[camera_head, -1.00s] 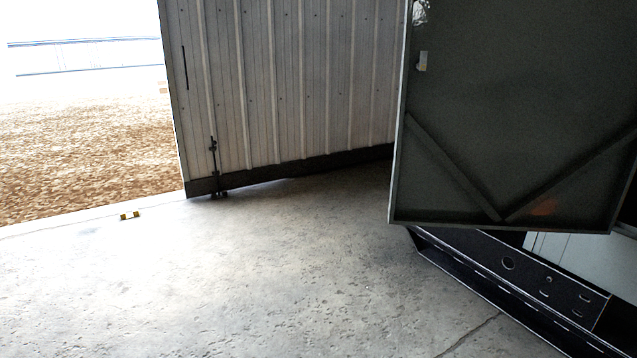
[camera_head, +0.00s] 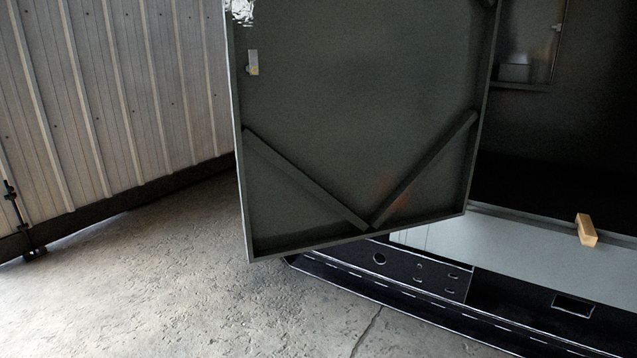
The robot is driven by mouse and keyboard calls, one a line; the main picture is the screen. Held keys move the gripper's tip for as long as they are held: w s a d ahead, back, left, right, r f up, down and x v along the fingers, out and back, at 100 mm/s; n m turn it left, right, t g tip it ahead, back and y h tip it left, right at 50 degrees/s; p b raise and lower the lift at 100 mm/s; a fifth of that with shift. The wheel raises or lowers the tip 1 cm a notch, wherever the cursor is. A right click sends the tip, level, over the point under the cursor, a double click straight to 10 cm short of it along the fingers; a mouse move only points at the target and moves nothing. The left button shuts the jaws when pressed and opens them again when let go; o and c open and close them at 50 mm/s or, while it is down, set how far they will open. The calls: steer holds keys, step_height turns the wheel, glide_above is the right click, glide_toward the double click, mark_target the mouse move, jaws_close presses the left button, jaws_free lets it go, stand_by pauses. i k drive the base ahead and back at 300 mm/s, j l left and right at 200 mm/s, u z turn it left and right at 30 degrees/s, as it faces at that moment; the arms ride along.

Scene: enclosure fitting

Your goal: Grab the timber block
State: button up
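The timber block (camera_head: 587,230) is a small, light tan wooden piece at the right of the head view. It lies on the pale grey ledge (camera_head: 480,236) at the bottom of a dark enclosure opening, close to the ledge's inner edge. Its end face is turned towards me. Nothing touches it from above. My gripper is not in view.
An open dark metal door (camera_head: 350,120) with diagonal braces hangs left of the opening. A black base plinth (camera_head: 440,285) runs below the ledge. The concrete floor (camera_head: 180,290) is clear at the front left. A corrugated wall (camera_head: 110,90) stands at left.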

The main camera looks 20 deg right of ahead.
mark_target(588, 236)
steer(key=i+z, duration=0.15)
steer(key=z, duration=0.25)
steer(key=i+z, duration=0.2)
steer(key=z, duration=0.25)
steer(key=i+z, duration=0.15)
steer(key=z, duration=0.25)
steer(key=i+z, duration=0.45)
steer(key=i+j+z, duration=0.15)
steer(key=z, duration=0.3)
steer(key=i+j+z, duration=0.35)
steer(key=i+j, duration=0.55)
steer(key=i, duration=0.15)
steer(key=i+j+z, duration=0.35)
steer(key=i+j, duration=0.6)
steer(key=j, duration=0.2)
